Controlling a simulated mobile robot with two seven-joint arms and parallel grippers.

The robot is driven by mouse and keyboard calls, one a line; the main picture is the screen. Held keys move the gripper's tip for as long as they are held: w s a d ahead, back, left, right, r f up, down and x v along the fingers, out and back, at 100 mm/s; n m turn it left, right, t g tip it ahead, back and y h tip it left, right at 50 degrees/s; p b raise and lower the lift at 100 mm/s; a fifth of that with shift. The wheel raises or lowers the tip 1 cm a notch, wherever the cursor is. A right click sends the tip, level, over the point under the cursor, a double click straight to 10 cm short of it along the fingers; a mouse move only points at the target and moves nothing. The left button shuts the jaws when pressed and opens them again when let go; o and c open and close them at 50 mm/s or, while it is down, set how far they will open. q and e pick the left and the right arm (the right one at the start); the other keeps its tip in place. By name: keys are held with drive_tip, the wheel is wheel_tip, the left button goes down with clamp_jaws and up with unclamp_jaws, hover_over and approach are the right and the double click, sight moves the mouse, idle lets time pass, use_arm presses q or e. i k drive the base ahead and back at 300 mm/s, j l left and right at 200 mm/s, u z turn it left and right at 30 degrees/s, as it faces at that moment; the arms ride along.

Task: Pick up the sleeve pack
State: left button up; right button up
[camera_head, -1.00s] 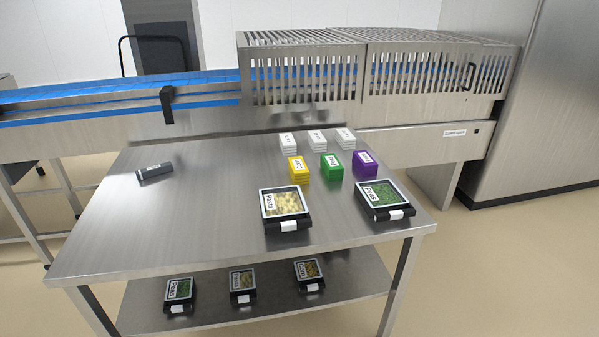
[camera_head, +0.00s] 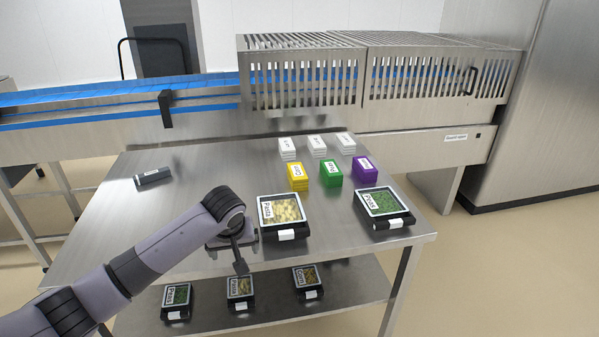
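No item is readably marked as the sleeve pack. A dark grey oblong pack (camera_head: 153,177) with a small label lies alone at the table's left rear. Yellow (camera_head: 298,179), green (camera_head: 331,175) and purple (camera_head: 364,172) labelled stacks stand in a row at the right rear, with white stacks (camera_head: 317,146) behind them. My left gripper (camera_head: 240,264) points down near the table's front edge, left of the pasta tray (camera_head: 283,230) and well apart from the grey pack. Its fingers are too small and overlapped to read. My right gripper is not in view.
A peas tray (camera_head: 385,222) sits at the table's front right. Several filled trays, one of them marked corn (camera_head: 308,293), lie on the lower shelf. The conveyor (camera_head: 100,92) and caged sealer (camera_head: 380,80) stand behind. The steel tabletop (camera_head: 210,170) is clear in the middle.

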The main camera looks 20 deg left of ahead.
sight(298, 178)
drive_tip(key=i, duration=1.4)
